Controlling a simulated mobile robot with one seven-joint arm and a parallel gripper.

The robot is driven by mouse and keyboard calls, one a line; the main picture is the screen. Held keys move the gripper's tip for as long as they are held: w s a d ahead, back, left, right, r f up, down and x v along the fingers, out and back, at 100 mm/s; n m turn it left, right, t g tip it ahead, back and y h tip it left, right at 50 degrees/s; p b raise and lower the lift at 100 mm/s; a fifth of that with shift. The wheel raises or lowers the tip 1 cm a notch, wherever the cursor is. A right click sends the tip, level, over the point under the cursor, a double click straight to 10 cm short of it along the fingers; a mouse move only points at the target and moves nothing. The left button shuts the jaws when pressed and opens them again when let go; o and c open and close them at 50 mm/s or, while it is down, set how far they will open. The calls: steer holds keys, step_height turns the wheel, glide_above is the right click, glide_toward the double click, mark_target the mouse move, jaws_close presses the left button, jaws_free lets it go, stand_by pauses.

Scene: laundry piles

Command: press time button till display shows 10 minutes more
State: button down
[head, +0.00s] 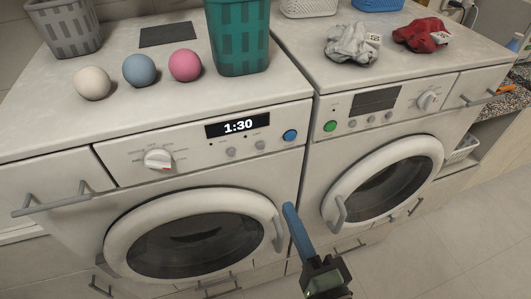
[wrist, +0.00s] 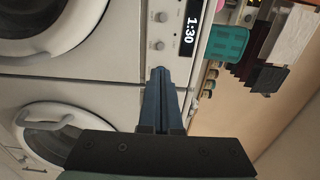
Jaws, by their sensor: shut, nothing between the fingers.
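The left washing machine has a black display (head: 238,125) that reads 1:30; it also shows sideways in the wrist view (wrist: 189,30). Two small grey buttons sit under it, a left one (head: 231,152) and a right one (head: 260,145). They also show in the wrist view, one at the top (wrist: 161,17) and one lower (wrist: 157,45). I cannot read their labels. A blue round button (head: 290,135) is right of the display. My gripper (head: 288,207) is shut and empty, its blue fingers below the blue button, near the door handle. In the wrist view its fingertips (wrist: 158,70) appear just below the lower grey button.
The right machine has a blank display (head: 375,100), a green button (head: 330,126) and a protruding door handle (head: 340,215). A teal basket (head: 238,40), several balls and laundry (head: 422,35) stand on top. The left machine's door handle (head: 278,235) protrudes near my gripper. Open floor (head: 450,240) lies at right.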

mark_target(260, 146)
steer(key=shift+w, duration=0.1)
steer(key=p+x, duration=0.3)
steer(key=x, duration=0.9)
steer(key=shift+w+a, duration=0.2)
steer(key=shift+w, duration=0.1)
steer(key=shift+w+a, duration=0.15)
steer(key=shift+w, duration=0.45)
